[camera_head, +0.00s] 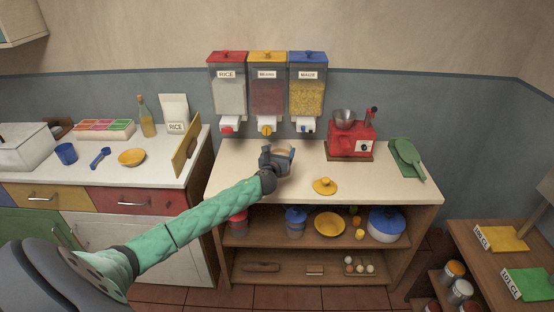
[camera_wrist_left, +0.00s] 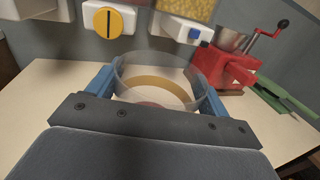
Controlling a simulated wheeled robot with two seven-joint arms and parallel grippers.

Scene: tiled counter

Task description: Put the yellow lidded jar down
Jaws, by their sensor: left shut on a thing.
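The yellow lidded jar (camera_wrist_left: 158,72) is a clear round jar with a yellow band low in it; its top is open. Something reddish shows at its bottom, partly hidden by the gripper. My left gripper (camera_wrist_left: 155,95) is shut on the jar, one blue finger on each side. In the head view the left gripper (camera_head: 278,156) is over the back of the light counter (camera_head: 380,187), below the dispensers. I cannot tell whether the jar touches the counter. A yellow lid (camera_head: 325,186) with a knob lies on the counter, right of the gripper. My right gripper is out of view.
Rice (camera_head: 228,85), beans (camera_head: 268,85) and maize (camera_head: 308,85) dispensers hang on the wall behind. A red grinder (camera_head: 352,140) and a green scoop-like thing (camera_head: 407,158) stand to the right. Counter around the lid is clear. A wooden board (camera_head: 186,153) stands left.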

